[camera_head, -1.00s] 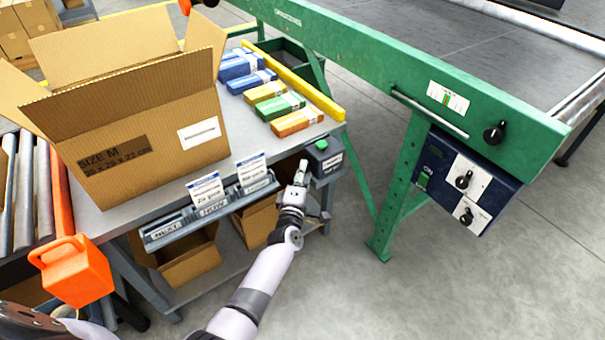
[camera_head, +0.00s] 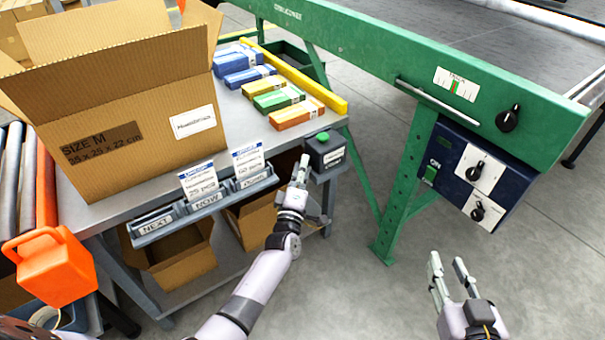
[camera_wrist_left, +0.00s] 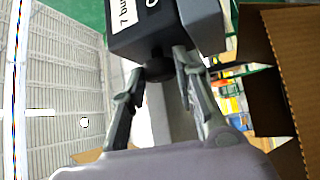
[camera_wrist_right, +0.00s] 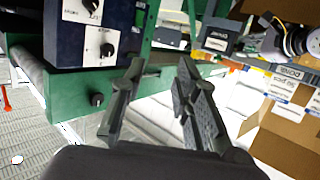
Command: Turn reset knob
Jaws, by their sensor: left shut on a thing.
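A dark box (camera_head: 325,155) with a green button (camera_head: 322,136) sits at the right front corner of the packing table. In the left wrist view, a black knob (camera_wrist_left: 160,67) sticks out from this box (camera_wrist_left: 145,35). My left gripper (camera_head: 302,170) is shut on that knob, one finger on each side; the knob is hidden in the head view. My right gripper (camera_head: 452,275) is open and empty, in the air below the blue panel (camera_head: 445,150). Two black knobs, upper (camera_head: 474,171) and lower (camera_head: 478,210), are on white plates there. I cannot read which knob is reset.
Another black knob (camera_head: 507,118) is on the green conveyor frame (camera_head: 430,75). A large open carton (camera_head: 140,120), several small coloured boxes (camera_head: 270,98) and a labelled rail (camera_head: 205,208) are on the table. An orange container (camera_head: 55,268) is at left. Floor below the conveyor is clear.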

